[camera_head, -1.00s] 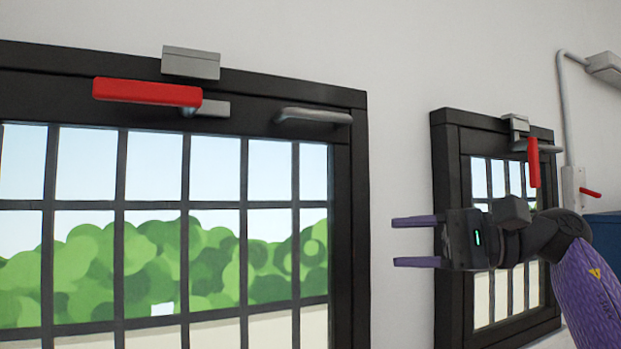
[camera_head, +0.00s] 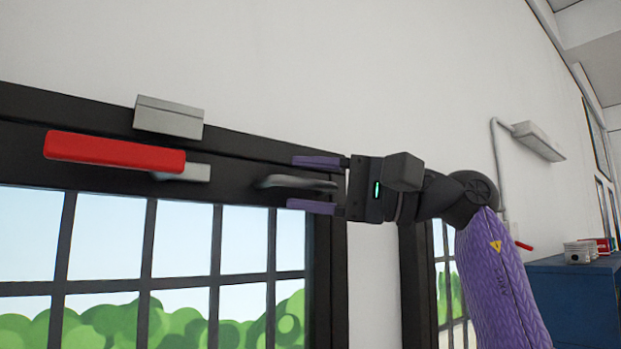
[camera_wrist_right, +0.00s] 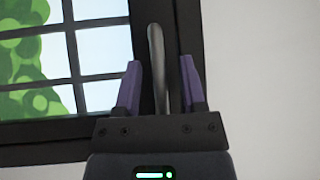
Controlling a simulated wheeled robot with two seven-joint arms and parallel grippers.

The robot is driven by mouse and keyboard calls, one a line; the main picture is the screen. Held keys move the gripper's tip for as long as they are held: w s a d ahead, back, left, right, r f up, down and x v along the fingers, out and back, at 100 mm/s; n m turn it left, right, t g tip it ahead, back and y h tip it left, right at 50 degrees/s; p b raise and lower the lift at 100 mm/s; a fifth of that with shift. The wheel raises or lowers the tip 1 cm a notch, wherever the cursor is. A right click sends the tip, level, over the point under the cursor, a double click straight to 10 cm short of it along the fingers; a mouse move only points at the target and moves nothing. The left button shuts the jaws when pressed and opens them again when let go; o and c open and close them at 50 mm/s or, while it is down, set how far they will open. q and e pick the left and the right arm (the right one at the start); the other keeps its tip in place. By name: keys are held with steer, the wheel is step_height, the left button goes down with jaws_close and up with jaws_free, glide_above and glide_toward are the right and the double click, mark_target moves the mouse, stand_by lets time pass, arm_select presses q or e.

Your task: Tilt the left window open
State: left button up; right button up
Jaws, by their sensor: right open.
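The left window has a dark frame (camera_head: 245,148) and a grid of panes. A red lever handle (camera_head: 115,152) lies level on its top rail, below a grey block (camera_head: 168,117). A grey bar handle (camera_head: 292,182) sits on the same rail, further right. My right gripper (camera_head: 314,182) is open, with one purple finger above and one below the bar handle in the head view. In the right wrist view the bar handle (camera_wrist_right: 157,65) runs between the two fingers (camera_wrist_right: 158,88), with gaps showing on both sides. My left gripper is not in view.
A second window (camera_head: 443,260) stands to the right, partly behind my right arm. A blue cabinet (camera_head: 575,300) with small items on top is at the far right. A pipe and grey wall fixture (camera_head: 538,140) are above it. The white wall above the left window is clear.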

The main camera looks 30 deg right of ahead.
steer(key=shift+d, duration=0.1)
steer(key=shift+w+a, duration=0.1)
steer(key=shift+a, duration=0.1)
steer(key=c, duration=0.4)
jaws_close()
steer(key=shift+f, duration=0.1)
stand_by(0.5)
